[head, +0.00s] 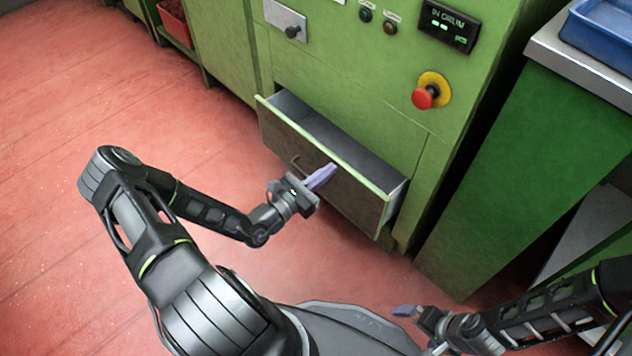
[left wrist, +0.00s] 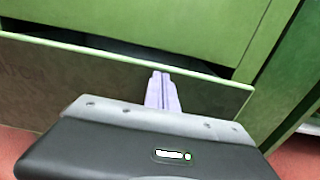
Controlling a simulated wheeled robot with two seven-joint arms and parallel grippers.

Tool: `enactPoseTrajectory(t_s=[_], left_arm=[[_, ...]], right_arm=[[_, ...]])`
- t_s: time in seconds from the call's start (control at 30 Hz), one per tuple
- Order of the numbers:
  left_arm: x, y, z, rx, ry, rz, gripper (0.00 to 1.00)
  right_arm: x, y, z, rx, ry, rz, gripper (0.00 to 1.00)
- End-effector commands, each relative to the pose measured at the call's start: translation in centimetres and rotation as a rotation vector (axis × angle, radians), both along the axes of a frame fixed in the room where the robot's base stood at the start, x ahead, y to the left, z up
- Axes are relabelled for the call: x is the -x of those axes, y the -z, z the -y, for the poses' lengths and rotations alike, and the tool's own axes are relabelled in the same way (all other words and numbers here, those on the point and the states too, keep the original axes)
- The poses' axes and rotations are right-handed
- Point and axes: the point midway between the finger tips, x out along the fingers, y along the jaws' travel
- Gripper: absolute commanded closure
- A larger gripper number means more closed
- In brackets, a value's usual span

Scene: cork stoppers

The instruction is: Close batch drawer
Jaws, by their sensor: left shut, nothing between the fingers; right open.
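The batch drawer (head: 345,184) sticks out of the green machine in the head view. Its inside looks grey and empty where I can see it. A dark handle (head: 296,163) is on the left part of its front. My left gripper (head: 322,177) is shut and empty, with its lilac fingertips at the drawer's front panel, right of the handle. In the left wrist view the fingers (left wrist: 162,92) overlap the front panel (left wrist: 215,96) near its top edge; I cannot tell if they touch. My right gripper (head: 405,311) is open, low at the lower right, away from the drawer.
The green machine (head: 330,75) carries a red emergency button (head: 425,96) and a small display (head: 449,25) above the drawer. A green bench (head: 530,170) with a blue tray (head: 600,35) stands at the right. The red floor at the left is clear.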

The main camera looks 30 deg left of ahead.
Motion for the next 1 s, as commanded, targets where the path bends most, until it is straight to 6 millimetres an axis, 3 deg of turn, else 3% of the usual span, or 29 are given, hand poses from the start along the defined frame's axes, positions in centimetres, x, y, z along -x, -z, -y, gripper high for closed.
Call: enactPoseTrajectory(t_s=[0.43,0.8,1.0], left_arm=[[-0.6,-0.1,0.2,-0.001,0.001,0.001,1.0],[-6.9,-0.3,2.2,-0.001,0.003,0.002,1.0],[-7.7,-0.1,2.2,-0.001,-0.001,0.001,1.0]], right_arm=[[0.0,-0.1,0.0,0.0,-0.001,0.0,0.0],[0.4,-2.1,-0.1,-0.004,-0.007,-0.009,0.0],[0.4,-2.0,-0.1,-0.004,-0.008,-0.009,0.0]])
